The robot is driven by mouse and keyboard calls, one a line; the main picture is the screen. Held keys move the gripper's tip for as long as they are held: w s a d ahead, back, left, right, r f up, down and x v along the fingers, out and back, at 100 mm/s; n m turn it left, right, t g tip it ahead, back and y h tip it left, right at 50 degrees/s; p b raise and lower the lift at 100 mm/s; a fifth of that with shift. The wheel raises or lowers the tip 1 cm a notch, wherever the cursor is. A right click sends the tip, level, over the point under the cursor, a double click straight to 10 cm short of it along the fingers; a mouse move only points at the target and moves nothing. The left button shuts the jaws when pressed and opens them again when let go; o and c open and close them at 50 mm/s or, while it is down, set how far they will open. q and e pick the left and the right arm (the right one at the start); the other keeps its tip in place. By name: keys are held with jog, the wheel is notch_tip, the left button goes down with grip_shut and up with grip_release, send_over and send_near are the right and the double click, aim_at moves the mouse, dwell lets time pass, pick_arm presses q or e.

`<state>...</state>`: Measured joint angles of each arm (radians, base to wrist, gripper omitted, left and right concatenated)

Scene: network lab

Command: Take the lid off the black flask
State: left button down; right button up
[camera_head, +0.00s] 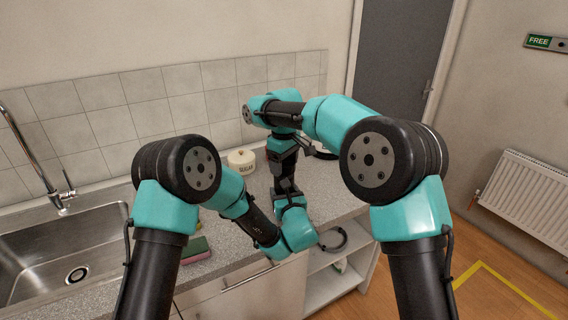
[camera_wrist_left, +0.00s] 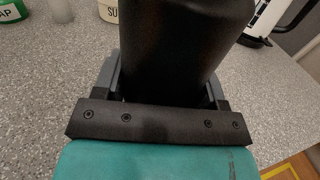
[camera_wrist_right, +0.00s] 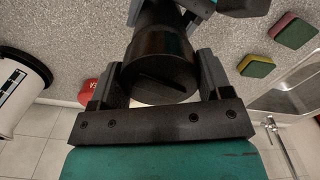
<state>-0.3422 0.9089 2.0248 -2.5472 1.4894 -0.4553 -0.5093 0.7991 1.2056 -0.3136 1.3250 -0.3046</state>
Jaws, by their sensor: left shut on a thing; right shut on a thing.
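The black flask (camera_wrist_left: 175,50) stands between the fingers of my left gripper (camera_wrist_left: 165,88), which is shut on its body. The round black lid (camera_wrist_right: 163,70) is between the fingers of my right gripper (camera_wrist_right: 162,78), which is shut on it from above. In the head view the right gripper (camera_head: 282,165) is over the flask and the left gripper reaches it from the near side. There the flask is mostly hidden by my arms. The lid lines up with the flask body; whether there is a gap between them I cannot tell.
A cream sugar jar (camera_head: 242,161) stands behind the grippers. Sponges (camera_head: 196,248) lie by the sink (camera_head: 62,245) at the left. A dark ring (camera_head: 334,239) lies to the right of my left arm. A green soap container (camera_wrist_left: 12,12) stands at the far left of the left wrist view.

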aim_at(284, 161)
jog(key=n, duration=1.1)
jog(key=shift+n, duration=0.3)
jog(key=n, duration=0.4)
jog(key=shift+n, duration=0.4)
jog(key=n, duration=0.5)
jog(key=shift+n, duration=0.4)
jog(key=shift+r, duration=1.2)
jog(key=shift+r, duration=2)
pick_arm(q)
jog(key=shift+c, duration=0.5)
grip_release()
